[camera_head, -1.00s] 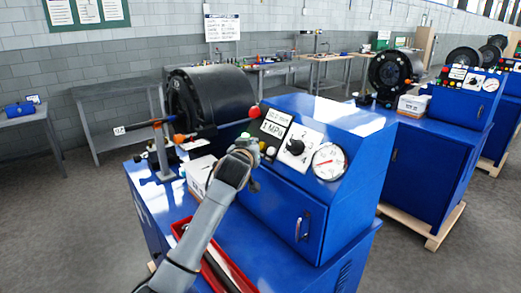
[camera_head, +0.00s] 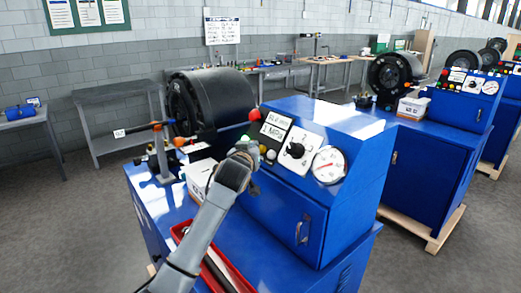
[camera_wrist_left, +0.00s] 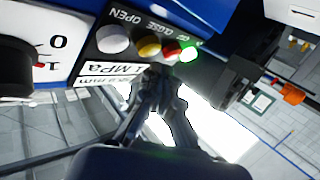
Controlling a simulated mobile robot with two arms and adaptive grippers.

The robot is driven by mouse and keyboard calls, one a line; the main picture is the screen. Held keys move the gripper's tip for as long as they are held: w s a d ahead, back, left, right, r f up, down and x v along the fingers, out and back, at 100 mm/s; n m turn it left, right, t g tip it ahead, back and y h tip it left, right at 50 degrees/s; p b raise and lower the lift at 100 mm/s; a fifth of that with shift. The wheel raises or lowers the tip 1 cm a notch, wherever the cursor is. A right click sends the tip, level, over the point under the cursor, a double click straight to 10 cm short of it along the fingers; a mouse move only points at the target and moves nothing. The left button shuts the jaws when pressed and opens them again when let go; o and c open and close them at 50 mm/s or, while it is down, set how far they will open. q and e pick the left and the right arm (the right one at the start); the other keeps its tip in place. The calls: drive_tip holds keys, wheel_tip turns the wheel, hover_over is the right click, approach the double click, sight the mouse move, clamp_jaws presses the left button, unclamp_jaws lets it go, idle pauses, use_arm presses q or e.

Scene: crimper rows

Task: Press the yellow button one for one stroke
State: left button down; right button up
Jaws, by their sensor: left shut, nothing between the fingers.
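The yellow button (camera_wrist_left: 149,46) sits on the dark button panel of the blue machine in the left wrist view. It stands between a white button (camera_wrist_left: 113,39) and a red button (camera_wrist_left: 172,50); a lit green button (camera_wrist_left: 188,54) is at the end of the row. My left gripper (camera_wrist_left: 159,74) is shut and empty, its fingertips close to the yellow button in the picture. I cannot tell whether they touch it. In the head view my left gripper (camera_head: 248,150) is at the machine's sloped panel and hides part of the button row. My right gripper is not in view.
The blue machine has a knob (camera_head: 295,150), a gauge (camera_head: 328,165) and a red mushroom button (camera_head: 254,114). A black crimping head (camera_head: 209,103), a white box (camera_head: 200,178) and a red tray (camera_head: 213,268) are close to my arm. More blue machines stand at right.

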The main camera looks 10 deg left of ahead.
use_arm(q)
drive_tip(key=shift+w, duration=0.1)
idle(0.3)
drive_tip(key=shift+w+d+f, duration=0.2)
drive_tip(key=shift+w+d+f+b, duration=0.25)
drive_tip(key=shift+w+f+b, duration=0.05)
drive_tip(key=shift+b, duration=0.05)
idle(0.9)
idle(0.3)
drive_tip(key=shift+s+a+r+p, duration=0.5)
drive_tip(key=shift+s+p, duration=0.1)
drive_tip(key=shift+p, duration=0.3)
